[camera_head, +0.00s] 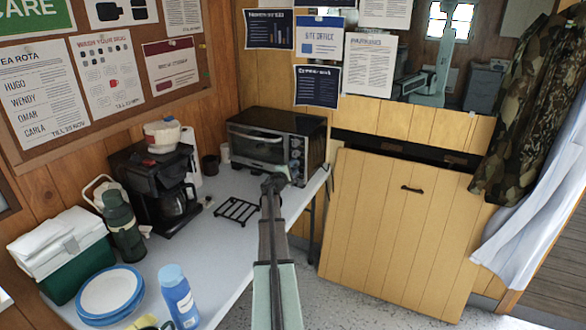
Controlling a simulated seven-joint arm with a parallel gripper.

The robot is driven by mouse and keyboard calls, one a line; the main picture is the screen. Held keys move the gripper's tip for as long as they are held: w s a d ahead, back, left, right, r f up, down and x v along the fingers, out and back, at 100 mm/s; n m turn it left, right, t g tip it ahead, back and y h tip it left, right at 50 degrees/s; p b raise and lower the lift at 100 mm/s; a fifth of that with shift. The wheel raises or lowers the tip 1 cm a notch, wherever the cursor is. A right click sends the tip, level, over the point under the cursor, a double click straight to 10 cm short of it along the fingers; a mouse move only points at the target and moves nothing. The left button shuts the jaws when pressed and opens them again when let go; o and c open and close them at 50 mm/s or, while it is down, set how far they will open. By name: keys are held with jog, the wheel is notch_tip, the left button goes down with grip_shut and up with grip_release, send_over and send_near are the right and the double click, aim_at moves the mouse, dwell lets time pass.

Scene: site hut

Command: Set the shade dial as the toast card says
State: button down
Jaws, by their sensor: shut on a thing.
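The toaster oven (268,139) stands at the far end of the white table, its dark glass door facing me. Several dials (296,142) sit in a column on the right of its front. My gripper (284,171) is at the lower end of this column, shut on what looks like the lowest dial, the shade dial. My gripper hides most of that dial, so its pointer and marks cannot be read. Several printed cards hang on the wall and board. I cannot tell which is the toast card; their small print is unreadable.
A black wire rack (237,210) lies in front of the oven. A coffee maker (155,185), a green flask (122,225), a cool box (62,252), plates (108,292) and a blue bottle (179,297) stand to the left. A yellow wooden panel (395,225) is to the right.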

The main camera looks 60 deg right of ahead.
dwell(0.4)
jog(key=c, duration=0.8)
grip_release()
jog(key=a+n, duration=1.2)
jog(key=a, duration=0.2)
jog(key=s+d+r+m+y, duration=0.1)
jog(key=s+d+m, duration=0.2)
jog(key=s+m, duration=0.4)
jog(key=s+d+r+m+y, duration=0.1)
jog(key=s+d+m, duration=0.3)
jog(key=s+m, duration=0.4)
jog(key=s+d+r+m+g+y, duration=0.1)
jog(key=s+d+m, duration=0.3)
jog(key=s, duration=1.1)
jog(key=shift+s+r+m+y, duration=0.2)
jog(key=shift+r+m+y, duration=0.1)
jog(key=shift+m, duration=0.6)
jog(key=shift+s+r+m+y, duration=0.15)
jog(key=shift+r+m+y, duration=0.15)
jog(key=shift+m, duration=0.6)
